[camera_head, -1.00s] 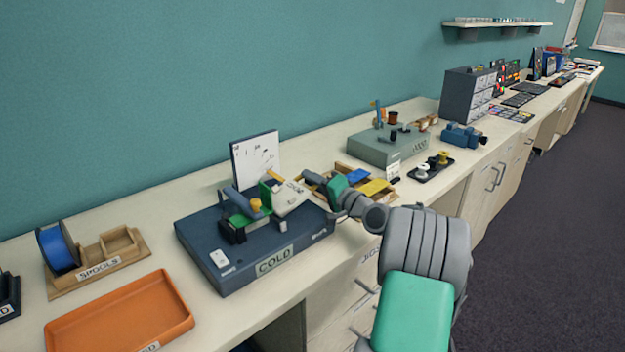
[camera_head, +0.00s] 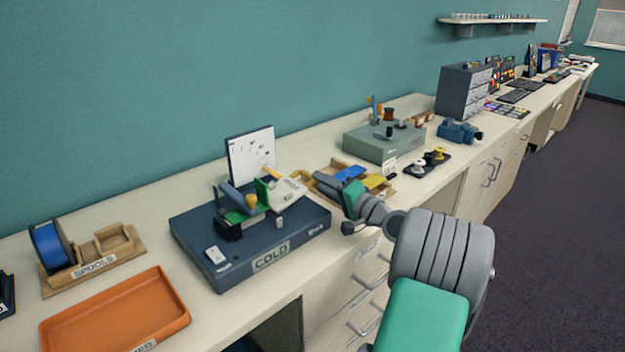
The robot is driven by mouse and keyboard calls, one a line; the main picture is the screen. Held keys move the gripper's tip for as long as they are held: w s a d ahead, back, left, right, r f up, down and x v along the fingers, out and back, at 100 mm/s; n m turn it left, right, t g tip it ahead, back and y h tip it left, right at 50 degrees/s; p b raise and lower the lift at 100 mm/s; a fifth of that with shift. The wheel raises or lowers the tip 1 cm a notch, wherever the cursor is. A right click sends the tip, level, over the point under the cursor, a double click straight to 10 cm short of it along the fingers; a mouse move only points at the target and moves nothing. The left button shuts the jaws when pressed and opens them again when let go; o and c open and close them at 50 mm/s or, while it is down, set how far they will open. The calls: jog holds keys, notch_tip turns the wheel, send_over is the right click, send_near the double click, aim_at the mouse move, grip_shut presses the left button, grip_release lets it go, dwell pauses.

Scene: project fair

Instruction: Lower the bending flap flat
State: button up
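A dark blue bending rig (camera_head: 300,238) with a COLD label sits on the counter. It carries a cream labelled plate (camera_head: 287,194), apparently the flap, which looks slightly tilted; its exact angle is hard to tell. Beside it are a green strip, a yellow knob (camera_head: 251,200) and a blue bar (camera_head: 231,193). An upright white panel (camera_head: 252,155) with marks stands behind. My gripper (camera_head: 322,186) is just right of the rig, apart from the cream plate by a small gap. Its fingertips are too small and turned away to read.
An orange tray (camera_head: 184,318) and a wooden spool holder (camera_head: 112,266) lie to the left. A wooden tray (camera_head: 340,163) with yellow and blue pieces is behind my gripper. A grey-green box (camera_head: 377,149) and a dark spool tray (camera_head: 428,167) stand to the right.

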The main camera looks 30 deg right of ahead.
jog(key=shift+s+d, duration=0.1)
jog(key=shift+s, duration=0.6)
jog(key=shift+r, duration=0.1)
jog(key=shift+c, duration=0.5)
jog(key=shift+h, duration=0.7)
jog(key=d+r+p, duration=0.2)
jog(key=r+p, duration=0.1)
jog(key=r, duration=0.1)
jog(key=s+d+r+p, duration=0.1)
jog(key=d+r+p, duration=0.1)
jog(key=r+p, duration=0.1)
jog(key=s+d+r+p, duration=0.1)
jog(key=d+r+p, duration=0.1)
jog(key=r+p, duration=0.1)
jog(key=shift+s+r, duration=0.1)
jog(key=shift+r, duration=0.7)
jog(key=c, duration=0.6)
jog(key=n, duration=0.3)
jog(key=shift+s+g+y, duration=0.1)
jog(key=shift+g+y, duration=0.3)
grip_shut()
jog(key=w+a+f+n+g+y+p, duration=0.1)
jog(key=w+a+f+n+g+p, duration=0.1)
jog(key=w+a+f+n, duration=0.4)
jog(key=shift+w+f+n, duration=1)
jog(key=shift+w+f, duration=0.1)
jog(key=shift+f, duration=0.6)
